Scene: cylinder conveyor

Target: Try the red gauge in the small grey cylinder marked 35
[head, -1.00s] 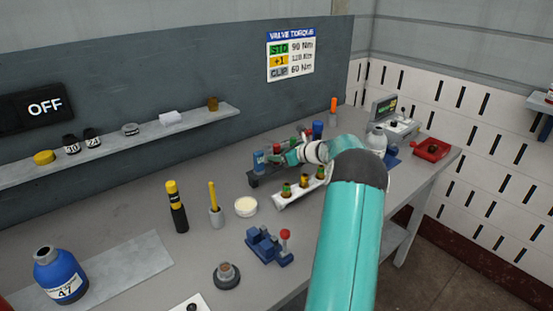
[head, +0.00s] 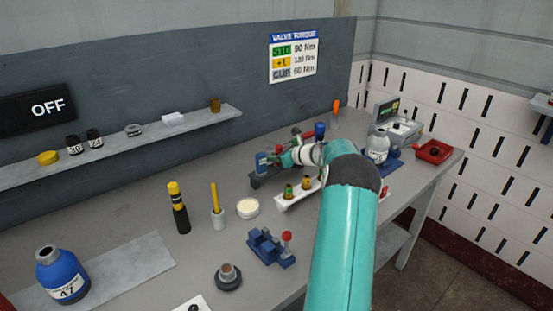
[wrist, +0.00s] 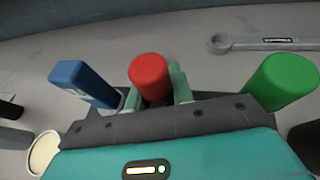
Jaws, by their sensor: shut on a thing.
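My gripper (wrist: 150,90) is shut on the red gauge (wrist: 148,75), whose round red top shows between the pale green fingers in the wrist view. The gauge's lower part is hidden, so I cannot tell whether it is clear of the dark rack (head: 262,182). A blue gauge (wrist: 82,82) stands left of it and a green one (wrist: 285,80) right of it. In the head view my gripper (head: 281,160) is over the rack. A small light-grey cylinder (head: 377,146) stands at the back right, beyond my arm; its marking is too small to read.
A pale tray of valve pieces (head: 290,201) lies in front of the rack, partly hidden by my arm. A blue cylinder marked 47 (head: 64,277) stands front left. A wrench (wrist: 262,43) lies behind.

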